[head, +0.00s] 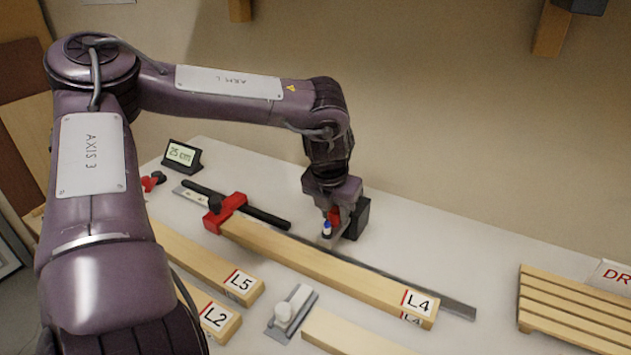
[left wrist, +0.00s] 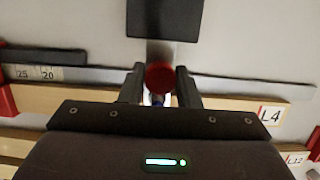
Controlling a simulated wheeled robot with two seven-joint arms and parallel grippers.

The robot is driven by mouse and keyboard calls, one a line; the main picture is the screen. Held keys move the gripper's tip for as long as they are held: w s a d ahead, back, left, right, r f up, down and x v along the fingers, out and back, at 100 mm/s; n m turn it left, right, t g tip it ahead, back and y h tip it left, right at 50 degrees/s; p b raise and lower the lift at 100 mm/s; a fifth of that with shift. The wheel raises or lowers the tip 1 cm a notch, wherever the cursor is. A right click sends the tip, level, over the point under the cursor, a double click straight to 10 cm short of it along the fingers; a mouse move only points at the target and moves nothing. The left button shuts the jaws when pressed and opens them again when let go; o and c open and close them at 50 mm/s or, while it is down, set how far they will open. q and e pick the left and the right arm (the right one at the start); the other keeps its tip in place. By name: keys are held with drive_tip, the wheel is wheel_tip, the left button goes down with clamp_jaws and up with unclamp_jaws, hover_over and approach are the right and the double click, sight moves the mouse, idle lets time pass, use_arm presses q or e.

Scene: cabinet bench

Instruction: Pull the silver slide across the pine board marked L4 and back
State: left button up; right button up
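The pine board marked L4 (head: 330,269) lies across the bench, its left end at a red stop block (head: 229,210). It also shows in the left wrist view (left wrist: 235,103). The silver slide (left wrist: 160,52) is a short metal bar running out from a black block (left wrist: 165,18). It has a red knob (left wrist: 160,76) and a small blue-and-white part low on it, partly hidden. My left gripper (left wrist: 160,80) is at the slide, behind the board in the head view (head: 333,218). Its fingers stand at both sides of the red knob and look closed against it. My right gripper is out of view.
A long metal rail (head: 458,308) runs behind L4. A display (head: 181,153) reads 25 cm. A slatted wooden rack (head: 570,312) stands right.

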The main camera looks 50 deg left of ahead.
sight(326, 229)
use_arm(q)
drive_tip(key=shift+c, duration=1.2)
drive_tip(key=shift+s+d+r+p, duration=0.1)
drive_tip(key=shift+s+d+p, duration=0.15)
drive_tip(key=shift+s, duration=0.4)
drive_tip(key=shift+s+d+f+p, duration=0.15)
drive_tip(key=shift+s+p, duration=0.15)
drive_tip(key=shift+s, duration=0.4)
drive_tip(key=shift+s+d+r+p, duration=0.15)
drive_tip(key=shift+s+d+p, duration=0.1)
drive_tip(key=shift+s, duration=0.4)
drive_tip(key=shift+s+d+p, duration=0.25)
drive_tip(key=shift+s+p, duration=0.1)
drive_tip(key=shift+s, duration=0.45)
drive_tip(key=shift+s+d+p, duration=0.2)
drive_tip(key=shift+s+p, duration=0.25)
drive_tip(key=shift+s, duration=0.15)
drive_tip(key=shift+s+d+p, duration=0.15)
drive_tip(key=shift+s+p, duration=0.25)
drive_tip(key=shift+s, duration=0.35)
drive_tip(key=shift+f, duration=0.2)
